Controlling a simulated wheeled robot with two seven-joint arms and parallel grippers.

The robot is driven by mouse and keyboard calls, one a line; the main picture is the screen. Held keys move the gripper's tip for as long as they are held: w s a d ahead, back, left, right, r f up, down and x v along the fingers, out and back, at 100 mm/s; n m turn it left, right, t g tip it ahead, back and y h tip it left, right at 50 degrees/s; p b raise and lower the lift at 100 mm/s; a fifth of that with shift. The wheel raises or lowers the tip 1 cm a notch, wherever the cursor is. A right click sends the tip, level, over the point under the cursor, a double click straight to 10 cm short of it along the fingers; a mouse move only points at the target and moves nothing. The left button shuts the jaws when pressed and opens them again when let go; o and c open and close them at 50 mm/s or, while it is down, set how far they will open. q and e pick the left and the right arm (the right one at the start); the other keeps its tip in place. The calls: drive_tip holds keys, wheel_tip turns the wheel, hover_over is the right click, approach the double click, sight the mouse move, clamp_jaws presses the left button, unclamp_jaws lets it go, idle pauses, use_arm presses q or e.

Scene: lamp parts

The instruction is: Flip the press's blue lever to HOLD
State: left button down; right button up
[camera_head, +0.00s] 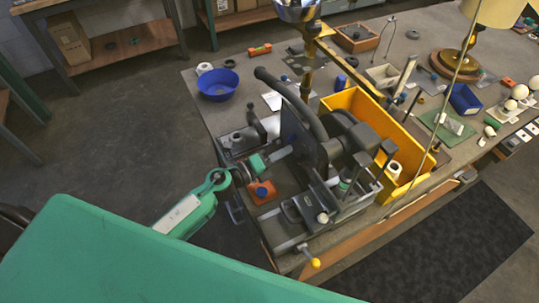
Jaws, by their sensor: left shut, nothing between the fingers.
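The dark grey press (312,150) stands near the table's left front corner, with a curved black handle on top. My left gripper (287,152) is shut and empty, its grey fingers pointing right against or just in front of the press's dark plate; I cannot tell whether they touch. A small blue knob (262,191) sits on an orange-red block just below the gripper. I cannot pick out a blue lever for certain, nor read a HOLD mark; the gripper and press parts may hide them. My right gripper is out of view.
A yellow bin (378,128) stands close behind and right of the press. A blue bowl (217,84) lies at the table's left edge. A yellow-knobbed rod (315,263) sticks out at the front. A lamp (463,45) and loose parts fill the right side.

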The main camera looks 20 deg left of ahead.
use_arm(q)
drive_tip(key=shift+x, duration=0.95)
drive_tip(key=shift+w+a+r+n+p, duration=0.1)
drive_tip(key=shift+r+n+p, duration=0.1)
drive_tip(key=shift+n+p, duration=0.35)
